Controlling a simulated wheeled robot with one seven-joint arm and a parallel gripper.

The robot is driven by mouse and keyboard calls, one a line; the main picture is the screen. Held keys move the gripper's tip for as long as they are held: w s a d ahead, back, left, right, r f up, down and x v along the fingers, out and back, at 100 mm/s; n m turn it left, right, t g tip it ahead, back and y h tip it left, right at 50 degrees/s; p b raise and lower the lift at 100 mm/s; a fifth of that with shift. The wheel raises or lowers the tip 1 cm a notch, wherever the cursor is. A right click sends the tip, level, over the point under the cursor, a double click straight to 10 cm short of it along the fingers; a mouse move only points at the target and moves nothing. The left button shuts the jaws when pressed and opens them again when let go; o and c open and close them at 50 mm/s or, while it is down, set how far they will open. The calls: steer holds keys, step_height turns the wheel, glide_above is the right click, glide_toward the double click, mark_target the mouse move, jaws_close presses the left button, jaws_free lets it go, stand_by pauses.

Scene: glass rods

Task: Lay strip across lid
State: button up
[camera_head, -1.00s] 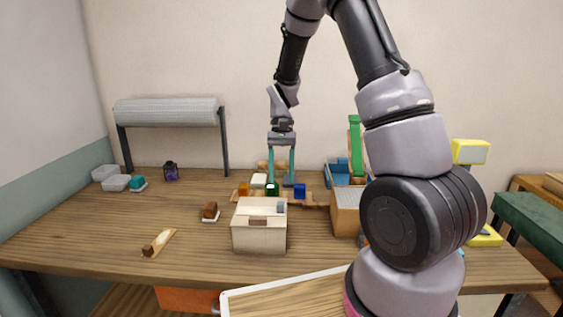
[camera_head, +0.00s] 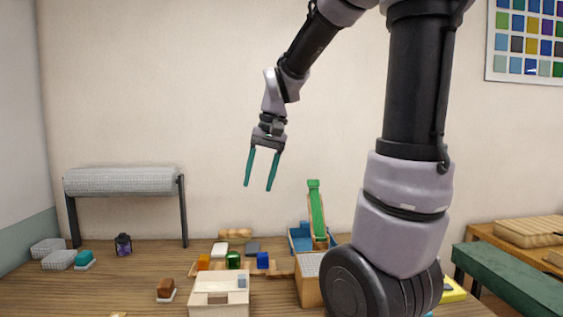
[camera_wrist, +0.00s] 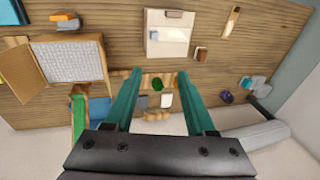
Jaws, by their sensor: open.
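A pale wooden strip (camera_wrist: 231,22) with a small brown piece on it lies on the table; in the head view only a sliver shows at the bottom edge. A cream box with a flat lid (camera_head: 219,281) stands at the front of the table and also shows in the wrist view (camera_wrist: 181,35). Small grey-blue and brown pieces are on its top. My gripper (camera_head: 258,187) is open and empty, high above the table behind the box, fingers pointing down. The wrist view shows its fingertips (camera_wrist: 158,74) well above the blocks.
A green cylinder (camera_head: 233,260), a blue block (camera_head: 263,260) and an orange block (camera_head: 203,263) stand behind the box. A brown block (camera_head: 166,288) is to its left. A blue bin with a green slide (camera_head: 316,213) and a grey-topped wooden box (camera_head: 308,284) are to its right.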

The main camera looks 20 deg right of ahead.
steer(key=s+d+r+t, duration=0.1)
steer(key=s+r+t, duration=0.4)
steer(key=s, duration=0.5)
steer(key=shift+s+d+r+t, duration=0.25)
steer(key=shift+d+r+t, duration=0.05)
steer(key=shift+d+r, duration=0.1)
